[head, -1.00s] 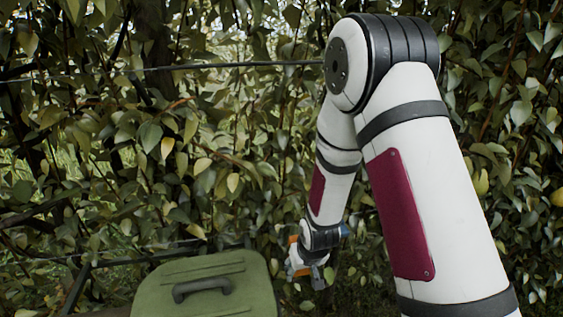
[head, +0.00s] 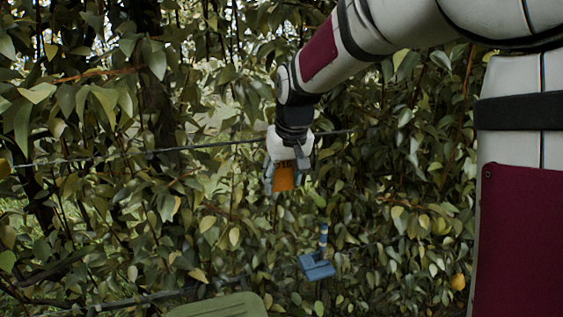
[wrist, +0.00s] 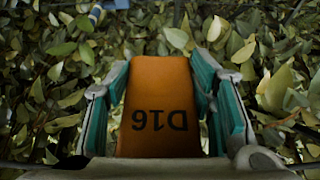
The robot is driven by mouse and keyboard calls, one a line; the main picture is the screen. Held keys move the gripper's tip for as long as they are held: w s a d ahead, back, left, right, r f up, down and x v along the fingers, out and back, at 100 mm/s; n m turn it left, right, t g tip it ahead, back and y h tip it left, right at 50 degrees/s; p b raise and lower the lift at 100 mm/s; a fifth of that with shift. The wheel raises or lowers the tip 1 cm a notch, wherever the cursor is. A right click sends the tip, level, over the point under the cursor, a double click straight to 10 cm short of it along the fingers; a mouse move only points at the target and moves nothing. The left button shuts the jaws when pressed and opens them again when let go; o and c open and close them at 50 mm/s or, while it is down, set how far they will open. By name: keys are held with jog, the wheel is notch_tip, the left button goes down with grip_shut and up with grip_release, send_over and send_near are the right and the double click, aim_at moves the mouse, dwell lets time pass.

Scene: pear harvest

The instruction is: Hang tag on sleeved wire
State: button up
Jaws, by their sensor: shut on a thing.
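The orange tag (head: 284,178) hangs below my gripper (head: 283,172) in the head view. In the wrist view the tag (wrist: 158,105) carries the black letters D16, upside down. My gripper's teal-lined fingers (wrist: 162,95) stand on both sides of the tag and are shut on it. A dark wire (head: 200,147) runs across the foliage at about the height of my gripper's body. My gripper overlaps part of the wire in the head view; whether they touch cannot be told. No sleeve on this wire can be made out.
A blue block with a striped post (head: 318,266) is among the leaves below and right of my gripper. A green lid (head: 222,306) shows at the bottom edge. A lower dark wire (head: 135,301) runs at lower left. Dense leaves fill the background; yellow pears (head: 457,282) are at right.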

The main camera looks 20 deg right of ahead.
jog(key=shift+v, duration=1.1)
jog(key=shift+w+a+r, duration=0.1)
jog(key=shift+w, duration=1.2)
jog(key=w+f+b, duration=0.3)
jog(key=w+b, duration=0.1)
jog(key=w, duration=0.2)
jog(key=shift+w+b, duration=0.25)
jog(key=shift+b, duration=0.15)
jog(key=o, duration=1.3)
jog(key=shift+c, duration=0.2)
